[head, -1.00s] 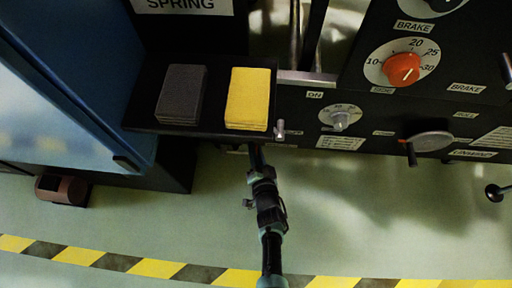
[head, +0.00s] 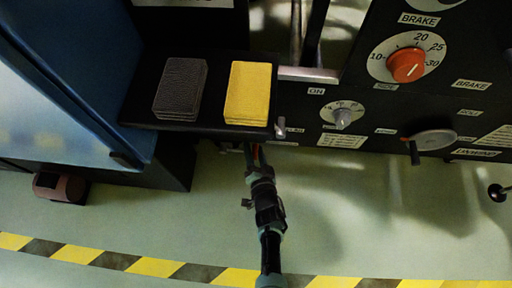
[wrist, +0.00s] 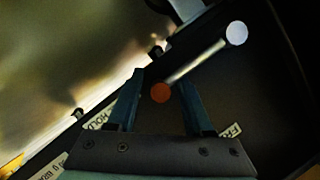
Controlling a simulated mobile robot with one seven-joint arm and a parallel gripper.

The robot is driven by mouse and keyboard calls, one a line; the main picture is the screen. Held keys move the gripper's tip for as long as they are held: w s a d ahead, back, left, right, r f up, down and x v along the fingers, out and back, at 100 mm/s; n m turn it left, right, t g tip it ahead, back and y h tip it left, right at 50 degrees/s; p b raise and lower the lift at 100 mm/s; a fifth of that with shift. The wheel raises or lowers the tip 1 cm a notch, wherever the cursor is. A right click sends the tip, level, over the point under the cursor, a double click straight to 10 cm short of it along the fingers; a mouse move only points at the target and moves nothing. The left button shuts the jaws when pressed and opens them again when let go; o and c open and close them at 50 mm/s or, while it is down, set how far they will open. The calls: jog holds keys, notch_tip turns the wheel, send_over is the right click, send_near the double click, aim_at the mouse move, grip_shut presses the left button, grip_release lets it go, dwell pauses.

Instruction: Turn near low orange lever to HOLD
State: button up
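The lever shows in the wrist view as a pale metal rod with an orange round end (wrist: 160,92) and a whitish round end (wrist: 236,33) at upper right. My gripper (wrist: 162,72) is open. The orange end appears between its two fingers, with a gap showing on each side; I cannot tell whether it is at fingertip depth. A HOLD label (wrist: 100,115) is left of the fingers, and a label starting "FR" (wrist: 230,131) is at the right, partly hidden. In the head view my arm reaches under the shelf, which hides the gripper tips.
A black shelf (head: 205,129) with a dark pad stack (head: 180,88) and a yellow one (head: 248,92) overhangs the gripper. A blue cabinet (head: 80,80) stands left. The panel right has an orange BRAKE knob (head: 407,65) and a grey crank (head: 433,139).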

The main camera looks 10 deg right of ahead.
jog(key=shift+s+f, duration=0.1)
jog(key=shift+s, duration=0.05)
jog(key=shift+s, duration=0.15)
jog(key=p+v, duration=0.7)
jog(key=v, duration=0.5)
jog(key=shift+s+r, duration=0.2)
